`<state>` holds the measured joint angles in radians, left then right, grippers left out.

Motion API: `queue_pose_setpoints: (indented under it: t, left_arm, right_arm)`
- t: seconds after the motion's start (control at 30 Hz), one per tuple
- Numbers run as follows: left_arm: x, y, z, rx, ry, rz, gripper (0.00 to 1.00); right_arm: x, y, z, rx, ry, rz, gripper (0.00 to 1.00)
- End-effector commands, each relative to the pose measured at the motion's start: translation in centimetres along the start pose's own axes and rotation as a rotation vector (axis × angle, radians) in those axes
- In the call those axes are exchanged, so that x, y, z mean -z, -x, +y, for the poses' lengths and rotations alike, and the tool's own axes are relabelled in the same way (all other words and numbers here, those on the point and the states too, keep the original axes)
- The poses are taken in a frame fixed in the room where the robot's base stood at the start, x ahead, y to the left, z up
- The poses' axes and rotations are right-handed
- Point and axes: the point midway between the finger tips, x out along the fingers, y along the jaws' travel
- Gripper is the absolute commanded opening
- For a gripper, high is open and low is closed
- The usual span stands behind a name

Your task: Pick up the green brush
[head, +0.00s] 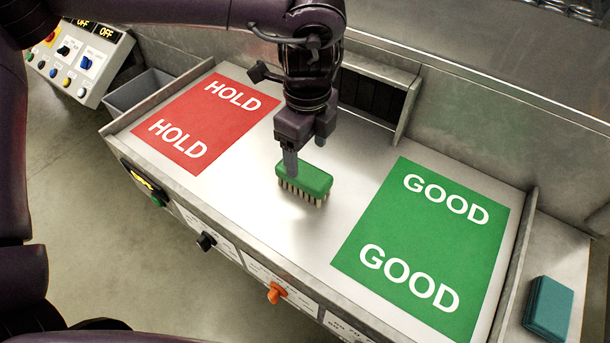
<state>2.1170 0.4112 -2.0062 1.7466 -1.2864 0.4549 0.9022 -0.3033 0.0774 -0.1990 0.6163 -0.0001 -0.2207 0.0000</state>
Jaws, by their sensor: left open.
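The green brush (306,180) stands bristles-down on the bare metal strip of the bench, between the red and green mats. Its pale bristles touch or nearly touch the surface. My left gripper (304,160) points down right over the brush. One finger shows in front of the brush's left end; the other is partly hidden behind the brush. The jaws are open, and I cannot tell whether a finger touches it. My right gripper is not in view.
A red HOLD mat (197,124) lies left and a green GOOD mat (419,243) right. A low wall with a dark opening (372,97) stands behind. A teal block (548,307) sits on the right side shelf. A grey bin (138,91) and a control box (80,62) stand at upper left.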

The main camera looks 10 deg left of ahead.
Motion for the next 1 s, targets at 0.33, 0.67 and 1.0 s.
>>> queue_pose_setpoints:
  t: [0.33,0.67,1.0]
  left_arm:
    - [-0.2,-4.5,0.6,-0.003,-0.001,-0.001,0.71]
    - [-0.2,-5.6,0.6,0.001,0.0,0.0,0.71]
    - [-0.2,-5.6,0.5,0.001,0.0,0.0,0.29]
  right_arm:
    - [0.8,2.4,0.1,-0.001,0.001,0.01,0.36]
    - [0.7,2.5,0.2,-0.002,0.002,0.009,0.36]
    - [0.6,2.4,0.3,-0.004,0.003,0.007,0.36]
